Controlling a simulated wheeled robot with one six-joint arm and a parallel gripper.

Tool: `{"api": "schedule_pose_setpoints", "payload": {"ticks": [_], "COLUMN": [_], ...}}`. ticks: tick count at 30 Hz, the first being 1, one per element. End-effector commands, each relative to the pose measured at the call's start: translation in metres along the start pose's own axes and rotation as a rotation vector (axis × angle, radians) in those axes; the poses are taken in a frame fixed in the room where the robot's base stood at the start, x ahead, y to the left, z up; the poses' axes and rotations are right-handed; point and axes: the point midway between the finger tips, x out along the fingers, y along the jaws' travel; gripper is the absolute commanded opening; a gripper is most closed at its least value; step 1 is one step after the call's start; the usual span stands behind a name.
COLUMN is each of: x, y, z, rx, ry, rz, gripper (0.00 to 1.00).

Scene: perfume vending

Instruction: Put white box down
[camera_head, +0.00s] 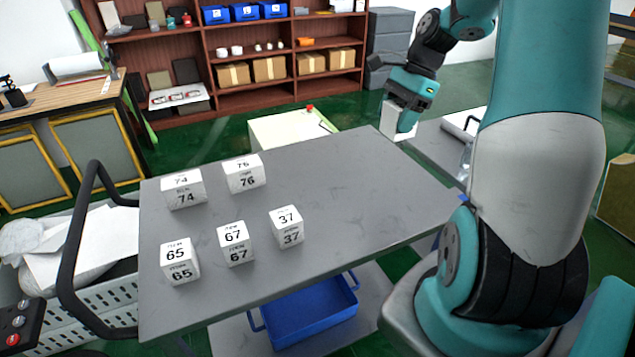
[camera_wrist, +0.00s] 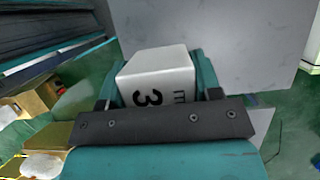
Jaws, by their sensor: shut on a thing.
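A white box (camera_head: 393,119) is held in my gripper (camera_head: 405,122), at the far right corner of the grey cart top (camera_head: 350,180). In the wrist view the white box (camera_wrist: 158,80) sits between the fingers of my gripper (camera_wrist: 160,85), and part of a printed label with a "3" shows. The grey surface (camera_wrist: 220,45) lies beyond the box there. I cannot tell whether the box touches the cart. Its far side and underside are hidden.
White boxes marked 74 (camera_head: 183,189), 76 (camera_head: 244,174), 65 (camera_head: 180,262), 67 (camera_head: 235,244) and 37 (camera_head: 287,227) stand on the cart's left half. The right half is clear. A black handle (camera_head: 75,235) rises at the left edge. A blue bin (camera_head: 310,312) sits below.

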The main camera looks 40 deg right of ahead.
Motion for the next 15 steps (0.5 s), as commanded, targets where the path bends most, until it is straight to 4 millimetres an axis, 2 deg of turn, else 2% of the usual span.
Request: {"api": "schedule_pose_setpoints", "payload": {"ticks": [2, 5, 15], "x": [0.003, 0.016, 0.103], "y": [0.000, 0.000, 0.001], "z": [-0.001, -0.006, -0.042], "rx": [0.003, 0.003, 0.002], "ry": [-0.001, -0.003, -0.005], "rz": [0.000, 0.003, 0.007], "gripper": [0.34, 0.34, 0.34]}}
